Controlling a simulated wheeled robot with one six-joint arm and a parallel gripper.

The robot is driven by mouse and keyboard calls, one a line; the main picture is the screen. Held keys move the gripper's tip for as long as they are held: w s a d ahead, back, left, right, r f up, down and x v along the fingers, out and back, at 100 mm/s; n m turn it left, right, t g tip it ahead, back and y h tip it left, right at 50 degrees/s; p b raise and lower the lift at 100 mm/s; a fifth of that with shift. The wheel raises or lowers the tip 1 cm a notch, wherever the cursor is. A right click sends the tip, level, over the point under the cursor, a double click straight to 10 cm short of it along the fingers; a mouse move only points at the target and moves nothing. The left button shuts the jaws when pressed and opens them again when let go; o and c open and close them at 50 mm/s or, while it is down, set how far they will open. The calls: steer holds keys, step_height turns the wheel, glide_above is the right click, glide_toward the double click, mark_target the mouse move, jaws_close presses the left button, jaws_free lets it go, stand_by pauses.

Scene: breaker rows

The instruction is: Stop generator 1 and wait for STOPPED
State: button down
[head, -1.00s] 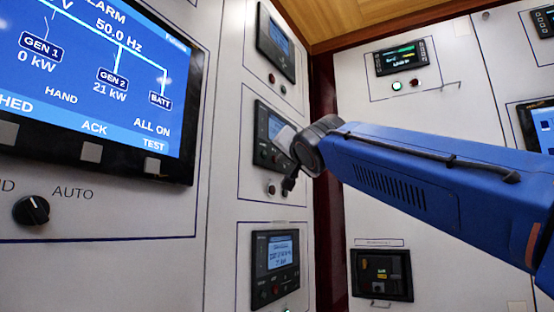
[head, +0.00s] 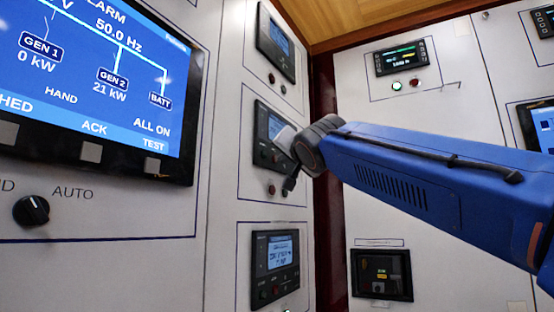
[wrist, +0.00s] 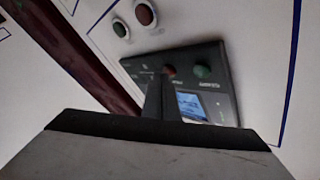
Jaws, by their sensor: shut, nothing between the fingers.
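My gripper (wrist: 162,90) is shut and empty in the wrist view, its fingertips in front of a dark controller panel. The tips are right by the controller's red button (wrist: 169,70); I cannot tell if they touch it. A green button (wrist: 202,71) is beside it, and the lit screen (wrist: 193,108) is partly hidden by the fingers. In the head view this appears to be the middle controller (head: 262,125) of a column, partly hidden by my wrist; its label is unreadable. The large display (head: 100,60) shows GEN 1 at 0 kW and GEN 2 at 21 kW.
Similar controllers stand above (head: 275,45) and below (head: 275,265). A rotary knob (head: 31,210) is at the left. A dark red post (head: 328,240) stands at the corner.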

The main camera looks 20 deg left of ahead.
steer(key=shift+d, duration=0.5)
steer(key=shift+d, duration=0.1)
steer(key=d, duration=0.4)
steer(key=shift+s+d, duration=0.25)
steer(key=shift+d, duration=0.15)
stand_by(0.7)
